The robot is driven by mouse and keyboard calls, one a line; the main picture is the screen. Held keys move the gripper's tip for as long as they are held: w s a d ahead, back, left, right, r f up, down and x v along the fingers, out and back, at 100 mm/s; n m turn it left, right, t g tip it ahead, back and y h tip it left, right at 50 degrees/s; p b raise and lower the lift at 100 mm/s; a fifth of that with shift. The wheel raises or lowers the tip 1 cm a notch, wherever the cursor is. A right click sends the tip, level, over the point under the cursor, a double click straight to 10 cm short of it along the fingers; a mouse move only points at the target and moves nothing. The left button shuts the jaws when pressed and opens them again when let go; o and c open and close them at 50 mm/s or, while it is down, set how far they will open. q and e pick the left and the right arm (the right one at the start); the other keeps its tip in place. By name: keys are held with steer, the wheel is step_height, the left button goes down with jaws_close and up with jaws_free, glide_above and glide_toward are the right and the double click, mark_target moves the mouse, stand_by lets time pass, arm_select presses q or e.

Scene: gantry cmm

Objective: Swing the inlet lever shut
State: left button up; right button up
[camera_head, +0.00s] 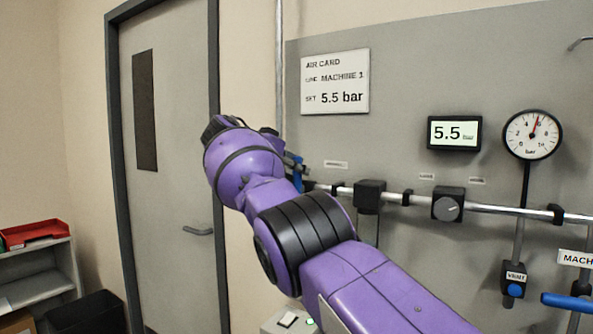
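A small blue part (297,180), apparently the inlet lever, shows at the left end of the horizontal pipe on the grey panel. Most of it is hidden behind my purple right arm, so its angle is unclear. My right gripper (296,163) is right beside it, with only some dark finger parts showing past the wrist. I cannot tell whether it touches the lever, or whether it is open or shut. My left gripper is out of view.
The panel carries an air card (335,83), a 5.5 display (454,133), a round gauge (532,135), a regulator knob (447,207), a vent valve (515,284) and another blue lever (567,301). A grey door (170,200) and a shelf with a red tray (35,234) stand left.

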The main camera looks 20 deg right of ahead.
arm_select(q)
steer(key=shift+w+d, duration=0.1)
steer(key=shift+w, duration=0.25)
arm_select(e)
steer(key=o, duration=0.5)
steer(key=shift+c, duration=0.2)
steer(key=shift+a, duration=0.1)
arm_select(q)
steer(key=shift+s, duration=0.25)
arm_select(e)
steer(key=v, duration=1.2)
